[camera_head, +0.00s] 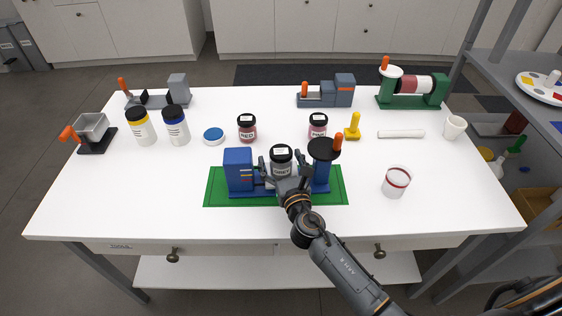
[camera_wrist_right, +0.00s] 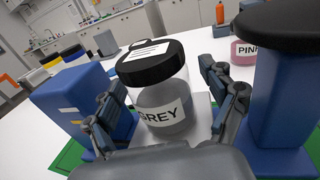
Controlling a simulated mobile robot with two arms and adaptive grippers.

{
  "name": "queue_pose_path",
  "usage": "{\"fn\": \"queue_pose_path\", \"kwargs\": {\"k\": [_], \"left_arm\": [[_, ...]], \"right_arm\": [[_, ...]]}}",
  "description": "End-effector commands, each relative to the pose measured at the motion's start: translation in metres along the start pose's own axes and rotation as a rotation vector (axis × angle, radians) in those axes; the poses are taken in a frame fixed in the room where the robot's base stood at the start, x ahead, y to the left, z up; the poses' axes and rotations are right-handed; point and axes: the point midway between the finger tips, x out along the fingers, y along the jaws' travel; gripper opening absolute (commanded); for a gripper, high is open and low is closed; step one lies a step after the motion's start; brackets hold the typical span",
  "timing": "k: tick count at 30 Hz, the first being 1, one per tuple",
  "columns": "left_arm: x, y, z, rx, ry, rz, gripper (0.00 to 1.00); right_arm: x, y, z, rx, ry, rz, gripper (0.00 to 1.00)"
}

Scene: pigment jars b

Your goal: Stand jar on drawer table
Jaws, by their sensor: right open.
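The grey jar (camera_head: 281,160) has a black lid and a label reading GREY. It stands in a blue fixture (camera_head: 238,170), between its block and its black-topped post, on the white drawer table (camera_head: 150,205). My right gripper (camera_head: 286,168) is open at the jar, one finger on each side. In the right wrist view the jar (camera_wrist_right: 162,88) shows between the spread fingers, tilted in the picture, with gaps beside it. The jar's foot is partly hidden by the gripper. My left gripper is not in view.
A green mat (camera_head: 216,188) lies under the fixture. RED (camera_head: 247,131) and PINK (camera_head: 318,128) jars stand behind it. A red-rimmed cup (camera_head: 396,183) stands right. The table's front left is clear.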

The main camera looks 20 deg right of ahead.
Motion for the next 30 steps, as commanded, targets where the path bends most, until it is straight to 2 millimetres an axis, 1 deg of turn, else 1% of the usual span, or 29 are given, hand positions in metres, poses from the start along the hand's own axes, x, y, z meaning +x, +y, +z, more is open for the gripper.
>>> {"fn": "queue_pose_path", "kwargs": {"k": [3, 4, 5, 6, 8, 9, 11, 12, 14, 20, 23, 26, 30], "left_arm": [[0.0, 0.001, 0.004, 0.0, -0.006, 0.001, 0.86], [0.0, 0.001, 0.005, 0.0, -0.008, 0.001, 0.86], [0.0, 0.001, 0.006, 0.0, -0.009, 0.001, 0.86], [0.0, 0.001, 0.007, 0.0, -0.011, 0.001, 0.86], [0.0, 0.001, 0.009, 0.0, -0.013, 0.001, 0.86], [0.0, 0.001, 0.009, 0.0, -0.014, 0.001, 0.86], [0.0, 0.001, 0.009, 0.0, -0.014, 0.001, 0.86], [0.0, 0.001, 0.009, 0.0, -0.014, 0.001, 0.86], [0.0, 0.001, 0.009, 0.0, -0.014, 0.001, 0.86], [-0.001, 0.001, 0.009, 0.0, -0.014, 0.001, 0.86], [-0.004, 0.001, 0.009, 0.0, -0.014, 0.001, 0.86], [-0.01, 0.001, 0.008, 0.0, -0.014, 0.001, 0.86], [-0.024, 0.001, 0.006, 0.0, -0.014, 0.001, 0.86]], "right_arm": [[0.0, 0.0, 0.0, 0.0, 0.0, 0.0, 0.84], [-0.001, 0.0, 0.0, 0.0, 0.0, 0.0, 0.8], [-0.001, 0.0, 0.0, 0.0, 0.0, 0.0, 0.74], [-0.001, 0.0, 0.0, 0.0, 0.0, 0.0, 0.65], [-0.001, 0.0, 0.0, 0.0, 0.0, 0.0, 0.53], [-0.001, 0.0, 0.0, 0.0, 0.0, 0.0, 0.45], [-0.001, 0.0, 0.0, 0.0, 0.0, 0.0, 0.33], [-0.001, 0.0, 0.0, 0.0, 0.0, 0.0, 0.25], [-0.001, 0.0, 0.0, 0.0, -0.001, 0.001, 0.16], [-0.001, 0.0, 0.001, 0.0, -0.001, 0.001, 0.16], [-0.001, 0.0, 0.006, 0.0, -0.002, 0.001, 0.16], [-0.001, 0.0, 0.015, -0.001, -0.003, 0.002, 0.16], [-0.001, 0.0, 0.039, -0.001, -0.004, 0.002, 0.16]]}}
